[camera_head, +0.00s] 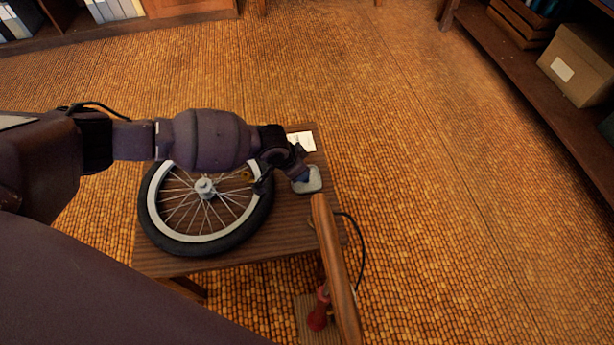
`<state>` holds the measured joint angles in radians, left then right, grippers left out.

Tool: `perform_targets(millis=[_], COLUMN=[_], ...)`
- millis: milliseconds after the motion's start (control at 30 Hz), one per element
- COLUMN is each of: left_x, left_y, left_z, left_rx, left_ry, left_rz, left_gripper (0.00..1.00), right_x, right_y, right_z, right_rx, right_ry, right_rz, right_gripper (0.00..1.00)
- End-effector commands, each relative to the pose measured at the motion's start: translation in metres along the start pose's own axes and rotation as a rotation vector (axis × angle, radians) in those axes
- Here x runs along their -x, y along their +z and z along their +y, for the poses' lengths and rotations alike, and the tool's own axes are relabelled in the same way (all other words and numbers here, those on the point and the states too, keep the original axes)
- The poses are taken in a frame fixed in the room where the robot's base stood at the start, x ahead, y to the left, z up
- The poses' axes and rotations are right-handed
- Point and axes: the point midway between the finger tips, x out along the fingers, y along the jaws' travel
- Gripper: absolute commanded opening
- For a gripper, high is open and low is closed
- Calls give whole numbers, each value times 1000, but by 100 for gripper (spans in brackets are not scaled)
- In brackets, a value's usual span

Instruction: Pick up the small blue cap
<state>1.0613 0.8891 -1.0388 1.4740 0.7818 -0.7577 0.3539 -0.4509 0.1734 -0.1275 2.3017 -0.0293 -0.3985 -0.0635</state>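A small blue cap (304,178) shows at the tip of my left gripper, over a small pale grey tray (314,183) near the right edge of a wooden table. My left arm comes in from the left across the table. My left gripper (297,172) points down and right at the tray, with its fingertips at the cap. The fingers are dark and small and partly cover the cap, so I cannot tell whether they are closed on it. My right gripper is out of view.
A spoked wheel with a black tyre (158,229) lies on the table (240,254) under my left arm. A white card (305,141) lies behind the tray. A long wooden bar (335,255), a black cable (361,250) and a red part (319,310) are at the front right.

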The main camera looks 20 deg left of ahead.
Motion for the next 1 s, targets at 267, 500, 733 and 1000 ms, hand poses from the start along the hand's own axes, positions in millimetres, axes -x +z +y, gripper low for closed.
perform_targets(millis=[267, 500, 733, 1000], left_x=[-40, -49, -47, -47], left_y=[8, 3, 2, 2], left_z=[4, 2, 1, 2], left_rx=[1, -1, -1, -1], left_ry=[5, 0, -1, 0], left_rz=[-8, 0, 2, 1], left_gripper=[36, 36, 19, 0], right_x=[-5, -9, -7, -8], right_y=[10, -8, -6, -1], right_z=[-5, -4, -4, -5], right_rx=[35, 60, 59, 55], right_ry=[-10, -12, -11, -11], right_rz=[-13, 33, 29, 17], right_gripper=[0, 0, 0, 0])
